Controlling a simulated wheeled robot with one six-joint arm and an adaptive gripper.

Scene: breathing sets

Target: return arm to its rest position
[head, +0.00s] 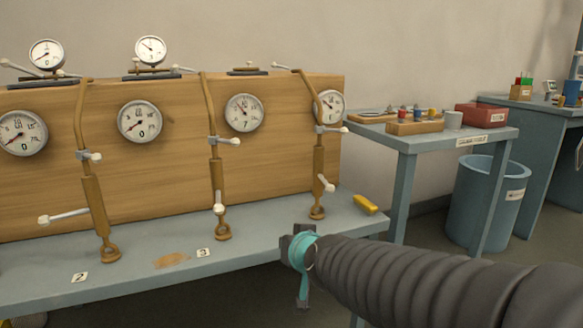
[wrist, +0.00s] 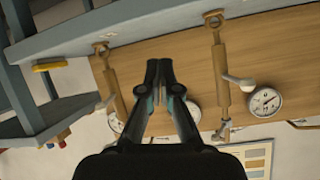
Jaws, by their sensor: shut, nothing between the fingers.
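My arm, in a dark ribbed sleeve, reaches in from the lower right of the head view. Its end, my gripper (head: 298,248), is in front of the bench's right part, with a teal band around it. In the wrist view my gripper (wrist: 158,70) has its two dark fingers together, shut and empty. Behind the fingers is the wooden panel (wrist: 185,65) with its gauges and hanging tubes, which appears upside down there. The fingers look apart from the panel; the exact gap cannot be told.
The grey bench (head: 130,282) carries the wooden panel (head: 180,170) with several gauges. A yellow object (head: 366,204) lies at the bench's right end. A side table (head: 425,142) holds a red box (head: 481,115); a blue bin (head: 484,205) stands beside it. Floor shows between bench and bin.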

